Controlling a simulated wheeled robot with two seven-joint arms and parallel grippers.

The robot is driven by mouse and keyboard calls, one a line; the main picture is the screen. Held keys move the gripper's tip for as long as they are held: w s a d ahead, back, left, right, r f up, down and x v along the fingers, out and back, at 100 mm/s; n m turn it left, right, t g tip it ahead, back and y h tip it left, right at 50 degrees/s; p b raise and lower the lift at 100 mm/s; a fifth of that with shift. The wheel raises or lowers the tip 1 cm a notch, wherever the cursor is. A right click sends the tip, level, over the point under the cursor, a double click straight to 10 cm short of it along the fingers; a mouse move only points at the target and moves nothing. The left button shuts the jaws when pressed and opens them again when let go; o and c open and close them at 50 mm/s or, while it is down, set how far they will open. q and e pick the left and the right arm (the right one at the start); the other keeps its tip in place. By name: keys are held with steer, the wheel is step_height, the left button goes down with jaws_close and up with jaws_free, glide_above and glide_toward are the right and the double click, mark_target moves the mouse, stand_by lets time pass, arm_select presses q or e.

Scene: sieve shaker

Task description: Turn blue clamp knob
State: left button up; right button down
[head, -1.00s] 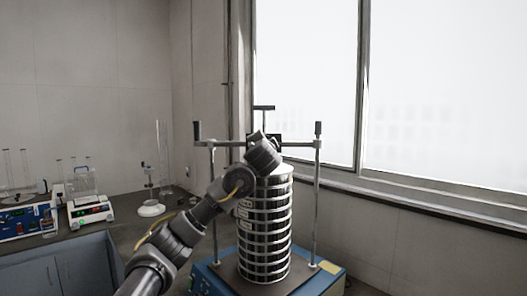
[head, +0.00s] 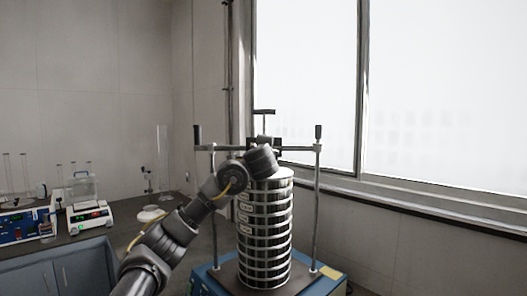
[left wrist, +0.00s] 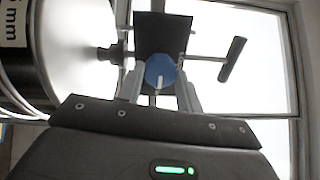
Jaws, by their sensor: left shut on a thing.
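The blue clamp knob (left wrist: 160,72) shows in the left wrist view between the two fingers of my left gripper (left wrist: 160,90), which is shut on it. A dark clamp block (left wrist: 163,33) is right behind the knob. In the head view my left arm reaches to the clamp at the middle of the crossbar (head: 225,147), above the sieve stack (head: 265,235). The knob and the fingertips are hidden there by my wrist. My right gripper is in neither view.
A black T-handle (head: 264,112) rises above the crossbar; it also shows in the left wrist view (left wrist: 233,60). Two upright rods (head: 317,205) flank the stack on the blue shaker base (head: 325,283). A balance (head: 90,214) and glassware stand on the left bench.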

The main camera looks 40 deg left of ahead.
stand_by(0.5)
arm_select(q)
steer(key=o, duration=1)
steer(key=b+v, duration=0.3)
steer(key=v, duration=0.7)
steer(key=shift+s+d+f, duration=0.1)
steer(key=shift+s+d, duration=0.2)
